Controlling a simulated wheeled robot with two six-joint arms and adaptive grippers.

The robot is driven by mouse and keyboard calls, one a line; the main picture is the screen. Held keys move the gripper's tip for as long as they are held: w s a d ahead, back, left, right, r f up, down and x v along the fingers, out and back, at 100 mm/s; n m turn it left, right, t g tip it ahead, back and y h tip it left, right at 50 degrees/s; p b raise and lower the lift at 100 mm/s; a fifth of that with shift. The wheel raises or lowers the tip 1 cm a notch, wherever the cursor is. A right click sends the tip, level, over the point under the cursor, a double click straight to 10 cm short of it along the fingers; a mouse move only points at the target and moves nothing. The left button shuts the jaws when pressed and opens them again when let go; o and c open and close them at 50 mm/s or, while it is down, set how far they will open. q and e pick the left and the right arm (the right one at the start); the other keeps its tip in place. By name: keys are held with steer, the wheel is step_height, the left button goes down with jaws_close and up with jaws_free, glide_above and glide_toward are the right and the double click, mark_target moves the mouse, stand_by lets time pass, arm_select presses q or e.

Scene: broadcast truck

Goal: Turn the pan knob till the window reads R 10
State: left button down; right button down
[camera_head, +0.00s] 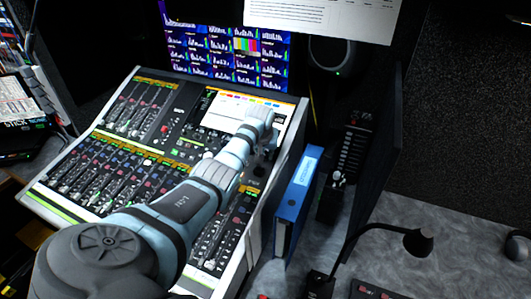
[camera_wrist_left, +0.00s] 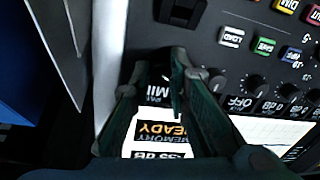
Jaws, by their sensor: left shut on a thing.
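My left arm reaches across the mixing console (camera_head: 60,211) in the head view. Its gripper (camera_head: 262,146) is at the console's right side, beside the bright screen (camera_head: 219,112), mostly hidden by my own wrist. In the left wrist view the left gripper (camera_wrist_left: 160,66) is shut on the pan knob, which the fingers largely hide. Between the fingers a lit display (camera_wrist_left: 157,131) shows upside-down text with "READY", "MEMORY" and a dB value. "PAN" and part of "MI" show just above it. The pan window's full reading cannot be made out. My right gripper is not in view.
A row of small dark knobs (camera_wrist_left: 253,84) and coloured buttons (camera_wrist_left: 265,46) lies close to the gripper. A blue binder (camera_head: 297,194) stands right of the console. A gooseneck lamp (camera_head: 418,242) rises over the grey desk at right.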

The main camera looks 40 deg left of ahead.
arm_select(q)
steer(key=m+p, duration=0.2)
steer(key=shift+r+m, duration=0.2)
steer(key=shift+m, duration=0.1)
steer(key=m+p, duration=0.1)
steer(key=m, duration=0.1)
steer(key=shift+m+p, duration=0.3)
steer(key=shift+p, duration=0.05)
steer(key=m+p, duration=0.1)
steer(key=m, duration=0.1)
steer(key=shift+s+f+m+t, duration=0.1)
steer(key=shift+m+t, duration=0.2)
steer(key=shift+m+p, duration=0.3)
steer(key=shift+m, duration=1.4)
steer(key=c, duration=1.5)
jaws_free()
steer(key=shift+f, duration=0.1)
